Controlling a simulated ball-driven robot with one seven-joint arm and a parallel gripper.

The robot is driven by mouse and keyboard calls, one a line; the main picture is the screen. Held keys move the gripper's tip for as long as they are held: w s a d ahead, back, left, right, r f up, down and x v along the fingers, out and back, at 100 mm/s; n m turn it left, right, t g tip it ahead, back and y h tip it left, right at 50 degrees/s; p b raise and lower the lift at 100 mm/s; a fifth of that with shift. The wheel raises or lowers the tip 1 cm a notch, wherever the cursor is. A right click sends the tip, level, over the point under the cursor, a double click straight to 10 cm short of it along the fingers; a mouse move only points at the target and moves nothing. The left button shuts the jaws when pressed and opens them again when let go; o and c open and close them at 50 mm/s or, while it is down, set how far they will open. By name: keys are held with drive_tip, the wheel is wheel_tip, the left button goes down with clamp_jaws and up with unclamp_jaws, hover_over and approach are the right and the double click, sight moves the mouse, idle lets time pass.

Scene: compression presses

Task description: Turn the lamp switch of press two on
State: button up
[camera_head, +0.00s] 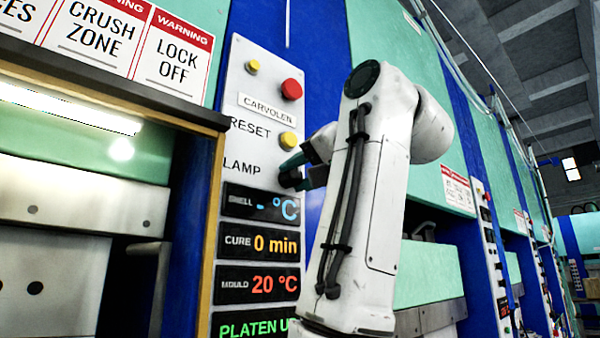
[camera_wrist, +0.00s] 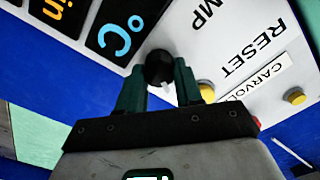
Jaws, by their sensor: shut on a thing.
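The lamp switch is a round black knob (camera_wrist: 157,66) on the light panel, beside the "LAMP" lettering. In the wrist view it sits between the two teal fingers of my gripper (camera_wrist: 160,80), which are shut on it. A small pale mark shows at the knob's lower edge. In the head view my gripper (camera_head: 294,170) is at the panel, right of the word "LAMP". The fingers and my arm cover most of the knob there, so its turn position cannot be told. The control panel (camera_head: 236,82) is labelled "CARVOLEN".
A yellow reset button (camera_head: 288,140) is just above my gripper, with a red button (camera_head: 291,89) higher up. Displays, including the mould readout (camera_head: 258,284), lie below. A lit strip (camera_head: 65,107) shows inside the press opening at left. More presses with panels (camera_head: 492,255) stand at right.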

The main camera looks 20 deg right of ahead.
drive_tip(key=shift+d+m, duration=0.1)
drive_tip(key=shift+m, duration=0.3)
drive_tip(key=o, duration=1)
drive_tip(key=shift+o, duration=0.2)
drive_tip(key=b+v, duration=0.4)
drive_tip(key=v, duration=0.6)
drive_tip(key=shift+s, duration=0.4)
drive_tip(key=shift+d, duration=0.1)
